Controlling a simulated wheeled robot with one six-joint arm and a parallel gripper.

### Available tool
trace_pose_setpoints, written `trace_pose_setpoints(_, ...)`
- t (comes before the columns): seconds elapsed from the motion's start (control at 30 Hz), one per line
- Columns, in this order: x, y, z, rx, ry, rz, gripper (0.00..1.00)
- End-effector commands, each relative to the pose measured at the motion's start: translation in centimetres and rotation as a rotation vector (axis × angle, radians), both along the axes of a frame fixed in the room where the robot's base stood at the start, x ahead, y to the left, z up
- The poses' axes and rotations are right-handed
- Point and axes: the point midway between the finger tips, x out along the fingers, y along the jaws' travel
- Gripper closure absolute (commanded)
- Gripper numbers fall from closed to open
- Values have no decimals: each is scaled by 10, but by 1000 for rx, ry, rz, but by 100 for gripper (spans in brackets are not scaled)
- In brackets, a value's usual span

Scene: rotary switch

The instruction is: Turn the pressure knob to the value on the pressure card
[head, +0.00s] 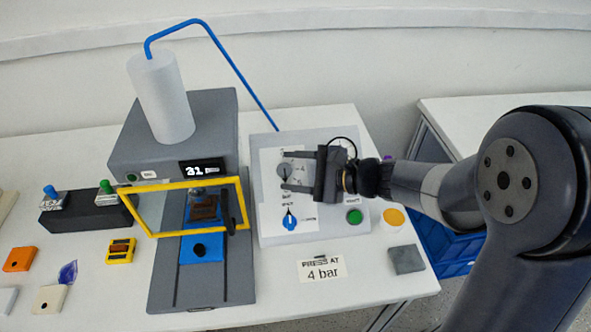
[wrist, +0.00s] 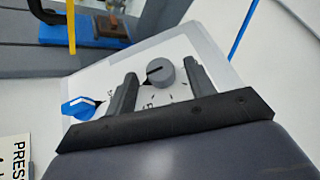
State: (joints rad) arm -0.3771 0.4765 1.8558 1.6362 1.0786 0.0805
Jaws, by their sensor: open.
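The grey pressure knob (head: 284,170) sits on the white dial plate of the control panel (head: 264,145). In the wrist view the knob (wrist: 160,70) has a dark pointer line, with printed marks around it that are too small to read. My gripper (head: 284,171) is open, with one finger on each side of the knob; I cannot tell whether they touch it. In the wrist view the two fingers (wrist: 157,82) show a gap on either side of the knob. The pressure card (head: 321,269) lies in front of the panel and reads "PRESS AT 4 bar".
A blue knob (head: 290,221) is below the grey knob. A green button (head: 354,216) and an orange button (head: 393,216) are to the right. The press (head: 170,150) with a yellow-framed guard (head: 185,206) stands left. A grey block (head: 406,259) lies at front right.

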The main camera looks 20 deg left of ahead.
Motion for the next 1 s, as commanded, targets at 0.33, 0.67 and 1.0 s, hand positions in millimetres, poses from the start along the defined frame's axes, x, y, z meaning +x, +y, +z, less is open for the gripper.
trace_pose_setpoints(0.33, 0, 0, 0, 1, 0, -1, 70)
trace_pose_setpoints(0.67, 0, -1, 0, -1, 0, -1, 93)
trace_pose_setpoints(1.0, 3, 0, 3, -43, -23, 54, 93)
